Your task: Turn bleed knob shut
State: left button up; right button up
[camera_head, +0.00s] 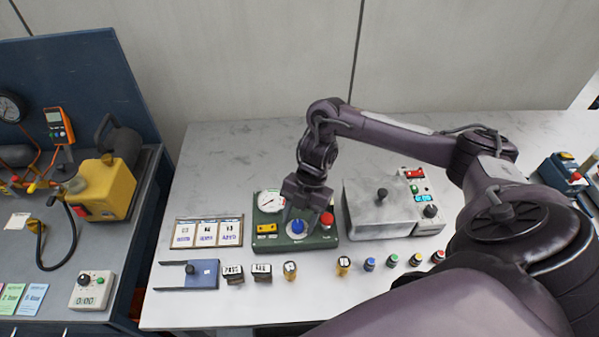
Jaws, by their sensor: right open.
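A green box (268,244) with a round white gauge (271,201) stands on the white table. A blue knob (297,227) is on its front middle, a red knob (327,219) on its right and a yellow part (266,229) on its left. The labels are too small to read, so I cannot tell for sure which knob is the bleed knob. My right gripper (298,216) points down over the box at the blue knob, with its fingers open. I cannot tell whether the fingers touch the knob. My left gripper is not in view.
A grey metal box (370,215) with a control panel (424,198) stands close on the right. Cards (207,232), a blue plate (190,274), stamps (262,272) and several small capped pieces (369,264) lie around the front. The table behind left is clear.

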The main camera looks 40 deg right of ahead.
jog(key=p+v, duration=0.1)
jog(key=v, duration=0.6)
jog(key=shift+r, duration=0.35)
jog(key=shift+d, duration=0.15)
